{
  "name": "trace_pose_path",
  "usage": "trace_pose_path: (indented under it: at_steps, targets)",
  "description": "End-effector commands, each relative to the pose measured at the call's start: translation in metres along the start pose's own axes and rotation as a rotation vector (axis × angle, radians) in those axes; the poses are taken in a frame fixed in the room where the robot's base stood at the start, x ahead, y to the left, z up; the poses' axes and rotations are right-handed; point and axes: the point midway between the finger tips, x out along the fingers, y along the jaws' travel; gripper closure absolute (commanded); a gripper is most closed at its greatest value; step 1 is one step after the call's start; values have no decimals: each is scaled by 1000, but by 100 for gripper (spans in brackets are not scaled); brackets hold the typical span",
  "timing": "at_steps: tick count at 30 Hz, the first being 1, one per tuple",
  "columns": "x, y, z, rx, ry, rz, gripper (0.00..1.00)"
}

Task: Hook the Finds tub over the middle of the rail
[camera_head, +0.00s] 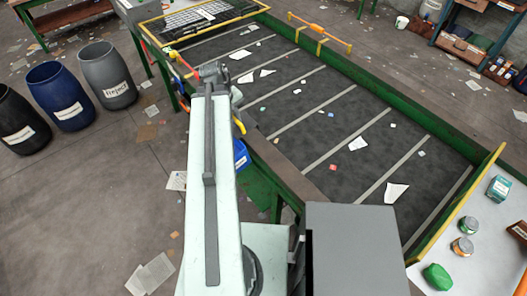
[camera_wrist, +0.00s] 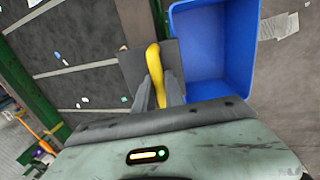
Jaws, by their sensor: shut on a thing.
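The blue tub (camera_wrist: 215,45) is beside my gripper (camera_wrist: 158,92) in the wrist view, with its open, empty-looking inside showing. My gripper is shut on a yellow curved handle (camera_wrist: 154,62) at the tub's left. In the head view the tub (camera_head: 241,156) hangs beside the belt's near side, partly hidden by my arm. A yellow-and-orange rail (camera_head: 320,33) runs along the belt's far side. A red-and-yellow bar (camera_head: 180,65) shows at the near side, partly behind my arm; I cannot tell which is the task's rail.
The dark belt (camera_head: 310,115) carries scattered paper scraps between green side walls. Several drums, one a blue drum (camera_head: 62,97), stand at left. A pale tray (camera_head: 465,265) with cans and a green lump is at lower right. Papers litter the floor.

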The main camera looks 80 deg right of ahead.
Motion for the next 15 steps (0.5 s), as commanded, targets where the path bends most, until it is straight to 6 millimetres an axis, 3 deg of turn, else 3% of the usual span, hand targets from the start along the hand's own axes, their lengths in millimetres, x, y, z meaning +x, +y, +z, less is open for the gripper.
trace_pose_path:
  at_steps: [8,15]
  targets:
    - [-20,-34,-31,-93,18,-38,100]
    - [-46,-87,-67,-226,39,-91,100]
